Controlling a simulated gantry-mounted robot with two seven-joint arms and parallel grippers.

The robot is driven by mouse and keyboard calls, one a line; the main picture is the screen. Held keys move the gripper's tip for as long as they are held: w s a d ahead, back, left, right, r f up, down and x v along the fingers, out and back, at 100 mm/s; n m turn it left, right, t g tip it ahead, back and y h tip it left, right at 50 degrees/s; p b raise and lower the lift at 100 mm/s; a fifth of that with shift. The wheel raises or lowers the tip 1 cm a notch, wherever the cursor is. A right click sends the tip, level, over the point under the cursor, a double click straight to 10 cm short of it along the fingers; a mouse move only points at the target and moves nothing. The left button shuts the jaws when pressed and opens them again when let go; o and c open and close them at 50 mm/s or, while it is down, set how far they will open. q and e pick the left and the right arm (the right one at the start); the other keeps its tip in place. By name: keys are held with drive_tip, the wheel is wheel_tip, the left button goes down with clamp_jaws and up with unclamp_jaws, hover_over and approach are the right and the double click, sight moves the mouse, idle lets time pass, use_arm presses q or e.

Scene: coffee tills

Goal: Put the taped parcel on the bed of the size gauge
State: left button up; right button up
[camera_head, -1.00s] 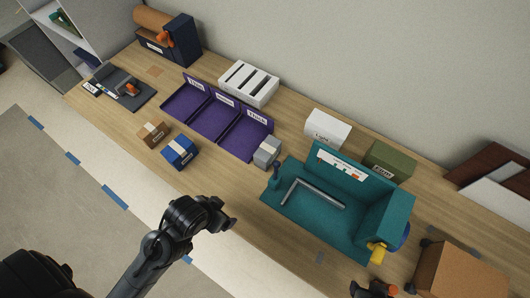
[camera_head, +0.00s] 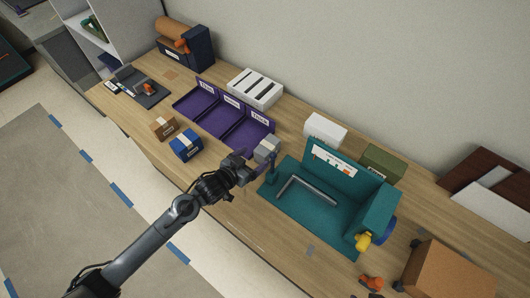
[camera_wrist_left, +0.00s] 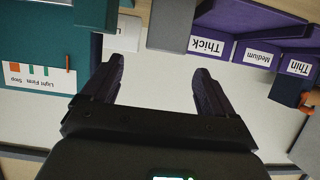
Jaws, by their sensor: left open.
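The grey parcel with a pale tape band (camera_head: 267,148) stands on the table between the purple trays and the teal size gauge (camera_head: 337,162). The gauge's flat teal bed (camera_head: 325,218) carries an L-shaped metal rail and no parcel. My left gripper (camera_head: 249,163) is open and empty, just in front of the grey parcel and partly overlapping it in the head view. In the left wrist view the open fingers (camera_wrist_left: 157,82) point towards the grey parcel (camera_wrist_left: 171,24), with the gauge's label panel (camera_wrist_left: 40,76) at left. My right gripper is not in view.
Blue (camera_head: 186,145) and brown (camera_head: 164,127) taped boxes stand left of the gripper. Purple trays (camera_head: 207,122) lie behind. White (camera_head: 325,130) and olive (camera_head: 382,161) boxes stand behind the gauge. A cardboard box (camera_head: 452,270) and an orange item (camera_head: 372,283) are at right.

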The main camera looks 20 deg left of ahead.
sight(265, 148)
use_arm(q)
drive_tip(key=x, duration=0.5)
drive_tip(key=shift+d, duration=0.1)
drive_tip(key=shift+a+x, duration=0.2)
drive_tip(key=shift+x, duration=0.8)
drive_tip(key=shift+a+x, duration=0.2)
drive_tip(key=shift+x, duration=1.65)
drive_tip(key=shift+r, duration=0.1)
drive_tip(key=shift+c, duration=0.4)
drive_tip(key=c, duration=1.1)
drive_tip(key=shift+c, duration=0.2)
drive_tip(key=shift+r, duration=0.15)
